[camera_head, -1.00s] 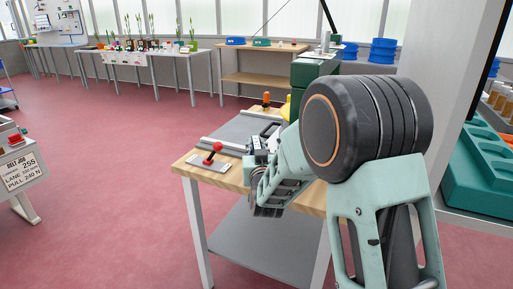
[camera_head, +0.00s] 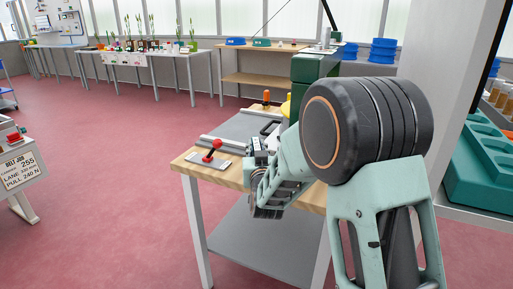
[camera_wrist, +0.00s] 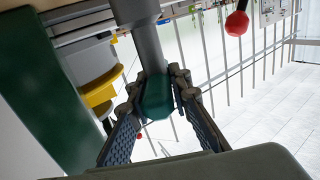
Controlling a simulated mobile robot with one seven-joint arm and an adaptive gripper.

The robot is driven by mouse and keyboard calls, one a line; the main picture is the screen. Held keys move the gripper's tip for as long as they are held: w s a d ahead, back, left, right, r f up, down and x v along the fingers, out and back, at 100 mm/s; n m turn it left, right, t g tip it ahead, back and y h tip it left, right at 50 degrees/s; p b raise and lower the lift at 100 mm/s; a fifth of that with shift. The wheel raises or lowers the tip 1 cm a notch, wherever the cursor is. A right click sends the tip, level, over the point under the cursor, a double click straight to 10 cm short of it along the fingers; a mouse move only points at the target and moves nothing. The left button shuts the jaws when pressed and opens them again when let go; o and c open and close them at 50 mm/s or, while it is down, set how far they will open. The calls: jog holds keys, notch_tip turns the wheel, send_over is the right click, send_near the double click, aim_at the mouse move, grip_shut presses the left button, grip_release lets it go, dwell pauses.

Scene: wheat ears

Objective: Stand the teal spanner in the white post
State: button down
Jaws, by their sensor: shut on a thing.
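My gripper (camera_wrist: 156,88) is shut on a teal piece, which I take to be the teal spanner (camera_wrist: 157,98). The teal piece sits between the two fingers in the wrist view. A thick grey bar runs up from it to the top edge; I cannot tell whether it belongs to the spanner. In the head view my gripper is over the near part of the wood-topped table (camera_head: 235,179), largely hidden by my own arm, and the spanner cannot be made out. I cannot pick out the white post in either view.
A red-knobbed lever (camera_head: 212,152) stands on the table's near left corner and its knob shows in the wrist view (camera_wrist: 237,23). A grey plate (camera_head: 240,128), an orange item (camera_head: 266,97) and a green machine (camera_head: 314,68) are farther back. Red floor is open to the left.

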jog(key=shift+f+b, duration=0.4)
jog(key=shift+f, duration=0.05)
jog(key=c, duration=1.9)
grip_release()
jog(key=shift+r, duration=0.1)
jog(key=shift+o, duration=0.9)
jog(key=shift+s, duration=0.15)
